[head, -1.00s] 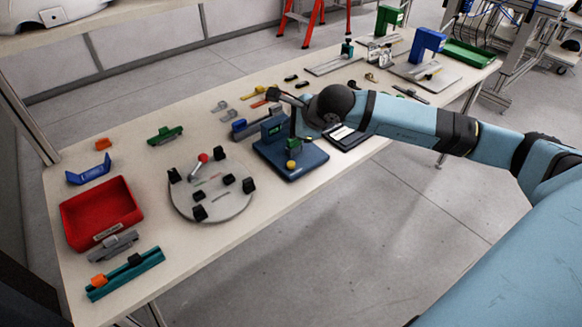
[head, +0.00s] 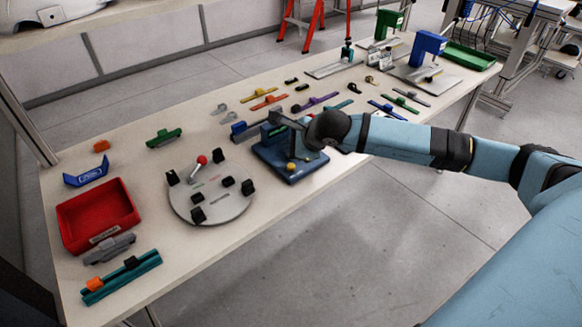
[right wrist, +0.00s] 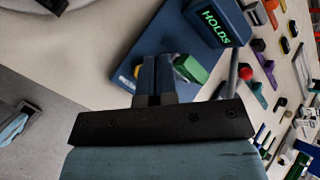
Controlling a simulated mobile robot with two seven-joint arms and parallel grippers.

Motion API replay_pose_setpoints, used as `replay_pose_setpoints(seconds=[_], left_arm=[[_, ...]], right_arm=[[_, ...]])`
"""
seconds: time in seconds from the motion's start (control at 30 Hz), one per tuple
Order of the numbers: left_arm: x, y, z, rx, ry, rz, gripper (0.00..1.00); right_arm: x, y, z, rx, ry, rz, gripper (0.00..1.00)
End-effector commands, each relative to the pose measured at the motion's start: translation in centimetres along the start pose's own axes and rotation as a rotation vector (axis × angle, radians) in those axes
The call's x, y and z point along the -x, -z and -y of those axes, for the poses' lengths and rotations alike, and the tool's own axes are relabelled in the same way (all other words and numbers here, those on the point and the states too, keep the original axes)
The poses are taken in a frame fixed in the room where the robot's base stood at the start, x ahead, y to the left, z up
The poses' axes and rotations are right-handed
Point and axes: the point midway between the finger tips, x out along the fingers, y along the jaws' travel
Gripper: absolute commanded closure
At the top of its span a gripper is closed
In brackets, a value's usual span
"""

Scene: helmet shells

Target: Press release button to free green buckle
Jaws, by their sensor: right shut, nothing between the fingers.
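The blue station (head: 305,172) stands at the table's front edge, and it also shows in the right wrist view (right wrist: 205,22). Its screen (right wrist: 217,21) reads "HOLDS" in green. A green piece (right wrist: 192,70), seemingly the buckle, sits at the station just right of my fingers. A yellow knob (head: 291,167) stands on the station's base; I cannot tell whether it is the release button. My right gripper (head: 290,122) is over the station, its fingers (right wrist: 155,62) shut and empty. Whether they touch anything is unclear. My left gripper is out of view.
A round grey plate (head: 235,207) with black blocks and a red-tipped lever (head: 202,160) stands left of the station. A red tray (head: 130,218) lies further left. Several coloured straps and clips lie behind and right, with green (head: 388,22) and blue (head: 430,42) stands beyond.

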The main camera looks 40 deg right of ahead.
Motion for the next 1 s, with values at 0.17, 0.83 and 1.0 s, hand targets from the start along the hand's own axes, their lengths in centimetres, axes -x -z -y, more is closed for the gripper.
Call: replay_pose_setpoints(seconds=[0.17, 0.83, 1.0], left_arm=[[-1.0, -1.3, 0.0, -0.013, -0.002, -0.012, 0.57], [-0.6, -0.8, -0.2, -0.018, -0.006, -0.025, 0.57], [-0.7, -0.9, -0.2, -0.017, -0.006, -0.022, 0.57]], right_arm=[[-1.9, 1.4, -1.4, 0.0, 0.001, 0.0, 1.0], [-2.0, 1.5, -1.5, 0.0, 0.0, 0.0, 1.0], [-2.0, 1.5, -1.5, 0.0, 0.0, 0.0, 1.0]])
